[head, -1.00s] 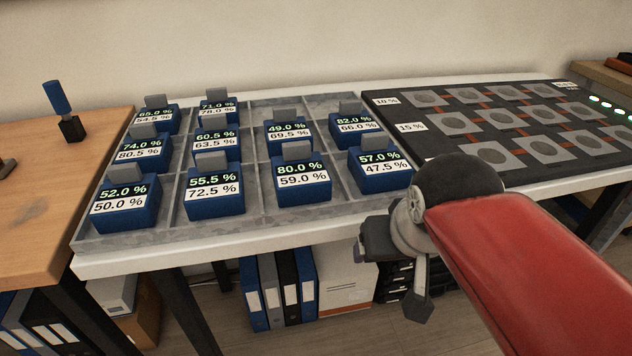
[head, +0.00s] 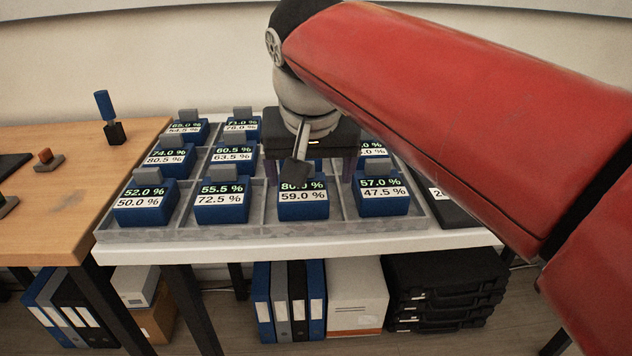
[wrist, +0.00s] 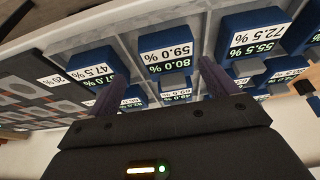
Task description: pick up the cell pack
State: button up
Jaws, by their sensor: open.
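Several blue cell packs with grey top tabs and two percentage labels stand in the tray (head: 250,235). The 80.0 / 59.0 pack (head: 303,211) is in the front row, partly covered by my wrist parts; it also shows in the wrist view (wrist: 168,48). My gripper (head: 309,180) is open and empty above the tray, over or just behind that pack. In the wrist view its purple fingers (wrist: 160,75) spread either side of the view of this pack and a 49.0 pack (wrist: 177,96) beyond. The 49.0 pack is hidden in the head view.
Neighbours are the 55.5 / 72.5 pack (head: 222,207) and the 57.0 / 47.5 pack (head: 381,199). A dark board with round pads (wrist: 40,97) lies beside the tray, mostly behind my arm in the head view. A wooden table (head: 60,220) with small items stands left.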

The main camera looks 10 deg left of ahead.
aim_at(302, 190)
jog(key=shift+w+a+r, duration=0.15)
jog(key=shift+w+a, duration=0.15)
jog(key=shift+a, duration=0.35)
jog(key=shift+w+a+f, duration=0.1)
jog(key=shift+w+f, duration=0.1)
jog(key=x, duration=0.7)
jog(key=shift+b, duration=0.3)
jog(key=shift+c, duration=0.3)
jog(key=c, duration=0.7)
jog(key=shift+c, duration=0.5)
jog(key=shift+r, duration=0.15)
